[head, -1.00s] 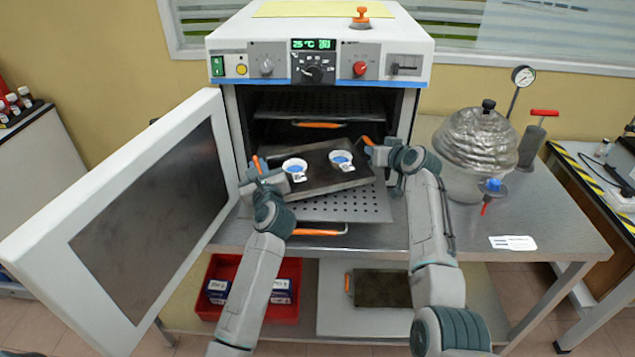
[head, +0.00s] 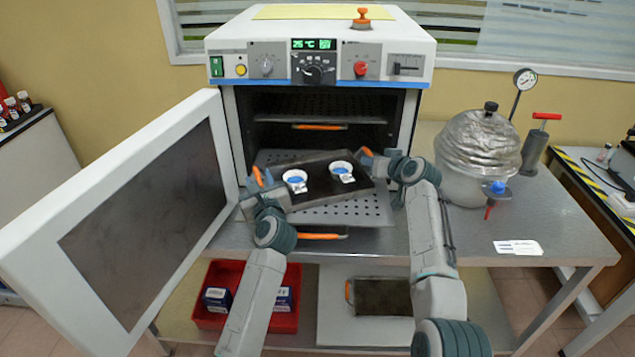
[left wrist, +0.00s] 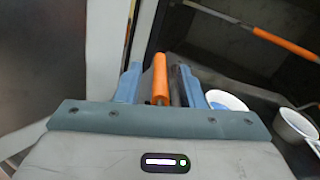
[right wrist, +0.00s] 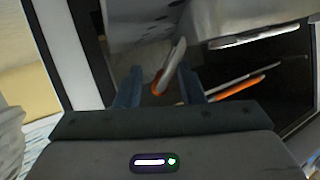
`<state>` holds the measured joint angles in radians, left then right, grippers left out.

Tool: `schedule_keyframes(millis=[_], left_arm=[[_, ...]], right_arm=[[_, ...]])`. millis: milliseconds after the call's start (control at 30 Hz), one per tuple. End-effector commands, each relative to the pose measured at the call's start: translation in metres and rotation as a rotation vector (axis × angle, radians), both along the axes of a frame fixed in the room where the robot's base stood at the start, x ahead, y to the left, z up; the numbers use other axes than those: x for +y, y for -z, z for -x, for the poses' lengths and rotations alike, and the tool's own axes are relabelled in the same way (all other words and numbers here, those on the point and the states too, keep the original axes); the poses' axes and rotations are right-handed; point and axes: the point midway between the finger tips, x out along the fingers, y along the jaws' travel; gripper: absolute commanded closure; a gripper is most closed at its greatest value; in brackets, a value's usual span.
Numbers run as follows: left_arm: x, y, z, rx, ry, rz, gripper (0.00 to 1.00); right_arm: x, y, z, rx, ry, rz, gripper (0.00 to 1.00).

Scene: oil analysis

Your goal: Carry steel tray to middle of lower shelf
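The dark steel tray (head: 312,185) carries two white cups with blue contents and sits tilted and askew in front of the oven opening. It overlaps the pulled-out perforated lower shelf (head: 345,212); whether it touches the shelf I cannot tell. My left gripper (head: 262,190) has its fingers around the orange handle (left wrist: 159,78) at the tray's left end. My right gripper (head: 378,165) has its fingers around the handle at the right end; an orange handle part (right wrist: 157,84) shows between them. Both appear shut on the tray's handles, though the contact is partly hidden.
The oven door (head: 150,200) stands wide open at left. An upper shelf (head: 320,106) is inside the oven. A foil-covered vessel (head: 480,150) stands right of the oven. Below the table are a red bin (head: 222,272) and another dark tray (head: 385,297) on a white board.

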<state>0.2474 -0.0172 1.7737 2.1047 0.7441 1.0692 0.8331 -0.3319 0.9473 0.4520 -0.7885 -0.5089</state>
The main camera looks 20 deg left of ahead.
Motion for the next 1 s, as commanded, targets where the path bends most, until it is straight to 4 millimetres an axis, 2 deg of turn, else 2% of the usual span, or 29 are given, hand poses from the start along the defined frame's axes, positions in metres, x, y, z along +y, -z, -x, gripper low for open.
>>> schedule_keyframes(millis=[200, 400, 667, 1000], left_arm=[[-0.022, 0.001, 0.032, 0.001, 0.000, 0.003, 0.65], [-0.035, 0.000, 0.050, -0.001, 0.000, 0.001, 0.65], [-0.037, 0.000, 0.052, 0.000, -0.001, 0.000, 0.65], [-0.036, 0.000, 0.052, 0.000, -0.001, 0.000, 0.65]], right_arm=[[0.000, 0.000, 0.000, 0.000, -0.001, 0.000, 0.65], [0.000, 0.000, 0.000, 0.000, -0.001, 0.000, 0.65], [-0.010, -0.006, 0.012, -0.002, 0.001, -0.002, 0.65], [-0.045, -0.028, 0.053, -0.002, 0.002, 0.000, 0.65]])
